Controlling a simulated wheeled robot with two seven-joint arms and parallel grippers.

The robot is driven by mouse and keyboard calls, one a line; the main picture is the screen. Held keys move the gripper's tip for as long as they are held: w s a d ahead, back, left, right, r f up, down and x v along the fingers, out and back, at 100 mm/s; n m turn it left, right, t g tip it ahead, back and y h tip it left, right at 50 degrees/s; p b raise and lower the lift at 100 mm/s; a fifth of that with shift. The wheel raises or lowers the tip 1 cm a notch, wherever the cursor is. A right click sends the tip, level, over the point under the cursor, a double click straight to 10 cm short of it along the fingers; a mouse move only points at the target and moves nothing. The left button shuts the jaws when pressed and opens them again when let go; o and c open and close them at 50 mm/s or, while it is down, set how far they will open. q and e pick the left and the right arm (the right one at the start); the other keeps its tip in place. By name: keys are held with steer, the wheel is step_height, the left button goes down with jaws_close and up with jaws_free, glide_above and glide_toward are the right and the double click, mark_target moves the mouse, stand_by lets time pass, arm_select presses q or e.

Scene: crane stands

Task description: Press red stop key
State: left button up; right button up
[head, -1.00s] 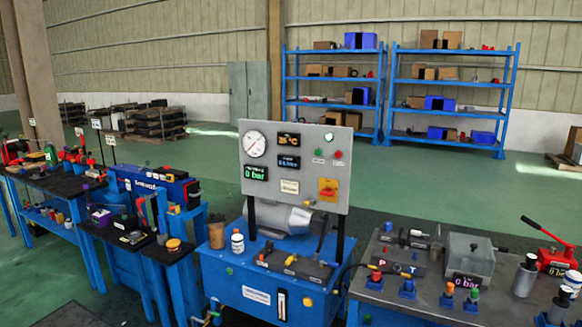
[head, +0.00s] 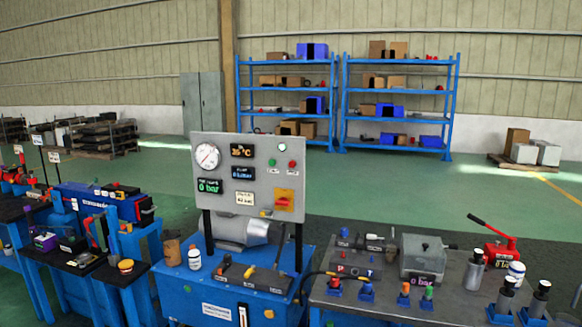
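The red stop key (head: 293,164) is a small round red button on the right side of the grey control panel (head: 228,193). A green key (head: 271,162) sits just left of it, and a pale round lamp (head: 283,147) is above them. A red and yellow switch (head: 284,199) is lower on the panel. The panel stands upright on a blue hydraulic unit (head: 190,305). Nothing covers the red key. Neither of my grippers shows in the head view.
A grey-topped workbench (head: 370,298) with fittings, a grey block (head: 423,258) and a red hand pump (head: 500,250) stands right of the unit. Blue benches with tools are on the left. Blue shelves (head: 343,110) stand far behind, with open green floor between.

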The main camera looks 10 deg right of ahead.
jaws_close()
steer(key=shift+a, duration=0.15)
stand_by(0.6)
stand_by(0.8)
